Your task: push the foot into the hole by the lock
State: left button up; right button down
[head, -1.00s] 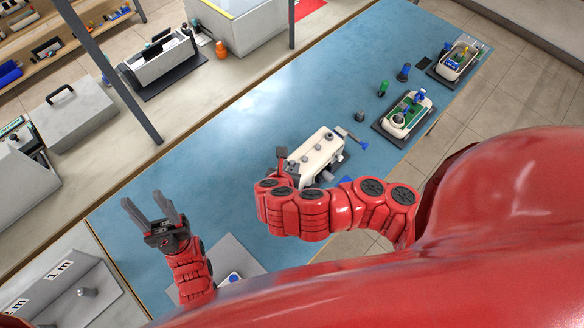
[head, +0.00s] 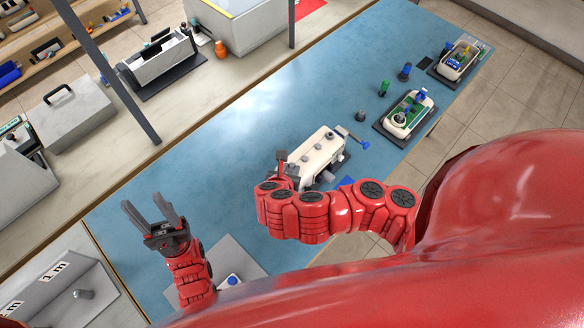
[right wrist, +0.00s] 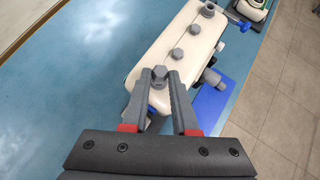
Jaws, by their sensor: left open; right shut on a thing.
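A white casing (head: 318,150) lies upside down on the blue table, with several grey feet along its top. It also shows in the right wrist view (right wrist: 172,38). My right gripper (right wrist: 161,88) is shut on a grey foot (right wrist: 158,73) at the casing's near end. The fingers hide the hole below it, so I cannot tell how deep the foot sits. A blue part (right wrist: 150,109) shows just behind the left finger; I cannot tell whether it is the lock. A blue-handled lever (right wrist: 240,21) sticks out at the far end. My left gripper (head: 152,212) is open and empty, away from the casing.
A loose grey piece (head: 361,116), a green piece (head: 384,88) and a blue-grey piece (head: 404,72) stand on the table (head: 235,120). Two open housings on dark mats (head: 386,128) are further right. A grey plate (head: 243,262) lies by my left arm.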

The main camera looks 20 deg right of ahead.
jog(key=shift+f, duration=0.1)
dwell(0.3)
jog(key=c, duration=0.6)
grip_release()
